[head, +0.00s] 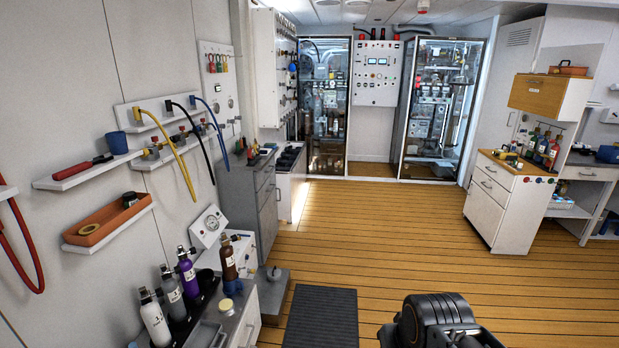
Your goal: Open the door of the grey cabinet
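A grey cabinet (235,205) stands against the left wall in the head view, beyond the bench with bottles. Its front faces right, with a drawer above and a door (267,222) below. The door looks shut, and its handle is too small to make out clearly. A black part of my own arm shows at the bottom right, well apart from the cabinet across the floor. My gripper's fingers are not in view.
A low bench (243,318) with several bottles stands at the lower left. A grey step-like block (272,292) and a dark mat (321,318) lie on the floor near the cabinet. Wooden floor (370,235) is clear in the middle. A white cabinet (488,212) stands right.

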